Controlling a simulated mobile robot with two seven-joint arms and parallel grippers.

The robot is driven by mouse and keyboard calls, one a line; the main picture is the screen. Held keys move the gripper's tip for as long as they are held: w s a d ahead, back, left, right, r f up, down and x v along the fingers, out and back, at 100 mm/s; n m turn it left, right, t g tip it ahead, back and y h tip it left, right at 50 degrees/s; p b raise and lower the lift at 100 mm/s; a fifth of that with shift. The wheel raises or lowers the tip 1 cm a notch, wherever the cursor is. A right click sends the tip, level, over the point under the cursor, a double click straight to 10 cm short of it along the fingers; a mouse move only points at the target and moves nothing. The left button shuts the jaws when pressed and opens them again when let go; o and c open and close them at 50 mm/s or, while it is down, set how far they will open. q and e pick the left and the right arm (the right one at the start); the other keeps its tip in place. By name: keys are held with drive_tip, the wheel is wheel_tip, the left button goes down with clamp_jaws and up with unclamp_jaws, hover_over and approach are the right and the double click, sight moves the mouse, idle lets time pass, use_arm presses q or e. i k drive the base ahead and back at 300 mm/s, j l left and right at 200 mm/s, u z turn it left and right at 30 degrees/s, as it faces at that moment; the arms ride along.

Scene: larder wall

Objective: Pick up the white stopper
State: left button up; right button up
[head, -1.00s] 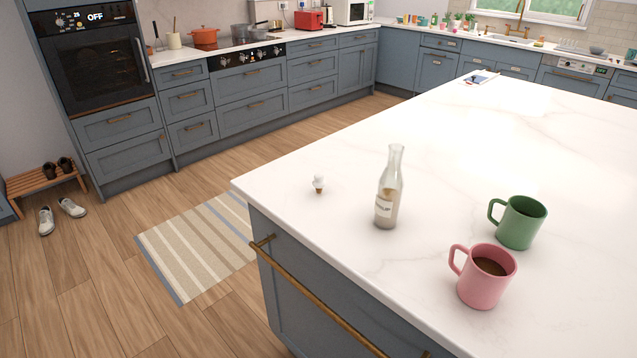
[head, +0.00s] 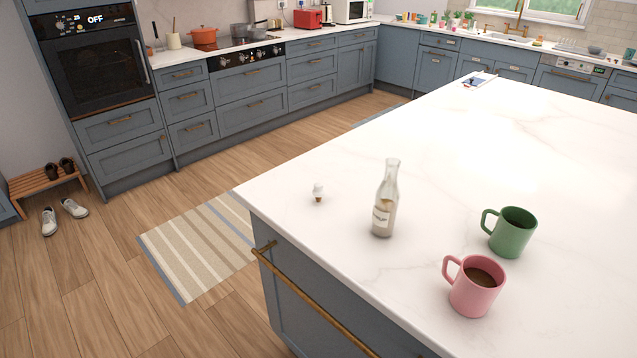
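The white stopper (head: 318,192) stands on the white marble worktop of the island (head: 450,160), near its left corner. It has a round white top and a small brown lower part. A clear glass bottle (head: 386,200) with a pale label stands upright just to its right, apart from it. The bottle's mouth looks open. Neither of my grippers shows in the head view.
A green mug (head: 510,232) and a pink mug (head: 475,286) with dark liquid stand to the right of the bottle. A brass rail (head: 310,300) runs along the island's blue side. A striped rug (head: 200,247) lies on the floor. The worktop around the stopper is clear.

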sight(317, 192)
drive_tip(key=i+j+z, duration=0.15)
drive_tip(key=j, duration=0.2)
drive_tip(key=i+j+z, duration=0.15)
drive_tip(key=j, duration=0.25)
drive_tip(key=i+j+z, duration=0.1)
drive_tip(key=j, duration=0.3)
drive_tip(key=i+j+z, duration=0.15)
drive_tip(key=j, duration=0.25)
drive_tip(key=i+j+z, duration=0.15)
drive_tip(key=j, duration=0.3)
drive_tip(key=i+j+z, duration=0.15)
drive_tip(key=j, duration=0.3)
